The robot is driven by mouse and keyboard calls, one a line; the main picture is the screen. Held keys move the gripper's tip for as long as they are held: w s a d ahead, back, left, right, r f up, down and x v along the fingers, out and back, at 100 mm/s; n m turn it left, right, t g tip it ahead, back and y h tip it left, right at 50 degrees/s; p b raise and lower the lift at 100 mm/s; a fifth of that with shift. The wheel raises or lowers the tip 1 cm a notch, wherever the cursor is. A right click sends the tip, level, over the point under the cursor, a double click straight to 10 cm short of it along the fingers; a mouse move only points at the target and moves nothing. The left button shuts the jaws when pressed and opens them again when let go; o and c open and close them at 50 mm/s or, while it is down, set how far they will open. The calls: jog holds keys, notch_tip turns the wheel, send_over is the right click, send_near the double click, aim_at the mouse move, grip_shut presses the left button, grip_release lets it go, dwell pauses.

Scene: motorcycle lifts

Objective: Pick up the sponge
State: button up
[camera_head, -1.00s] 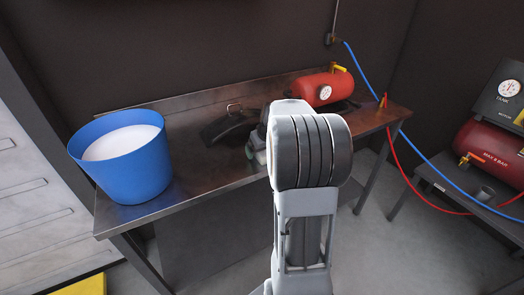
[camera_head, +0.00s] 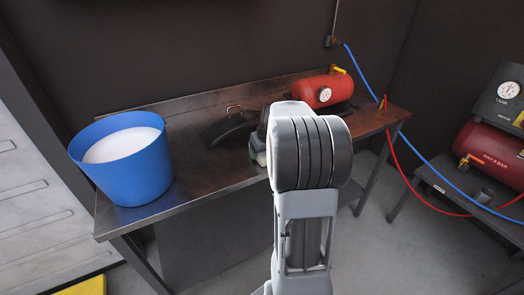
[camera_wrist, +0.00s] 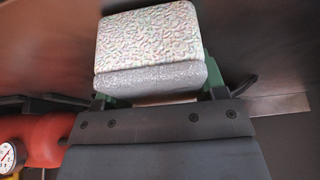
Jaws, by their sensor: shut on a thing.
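The sponge (camera_wrist: 148,35) is a pale speckled block with a greyer front side, at the top of the wrist view. My gripper (camera_wrist: 155,88) has green fingers at both sides of the sponge's near end and is shut on it. In the head view, a small pale and green bit (camera_head: 259,157) shows just left of my arm over the bench. My arm hides most of the gripper and sponge there. I cannot tell whether the sponge touches the bench top.
A metal bench (camera_head: 200,187) carries a blue bucket (camera_head: 125,175) with whitish contents at left, a black curved part (camera_head: 222,132) behind, and a red tank (camera_head: 325,88) with a gauge at back right. Another red tank (camera_head: 490,150) and hoses are at far right.

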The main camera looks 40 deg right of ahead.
jog(key=shift+r, duration=0.55)
notch_tip(320, 180, up, 3)
jog(key=shift+s, duration=0.15)
jog(key=s+r, duration=0.4)
jog(key=r, duration=0.1)
jog(key=shift+s+a, duration=0.25)
jog(key=shift+a, duration=0.05)
jog(key=s+a+r, duration=0.1)
jog(key=s+r, duration=0.3)
jog(key=s, duration=0.5)
jog(key=shift+a, duration=0.15)
jog(key=o, duration=0.3)
jog(key=shift+c, duration=0.9)
jog(key=shift+s, duration=0.1)
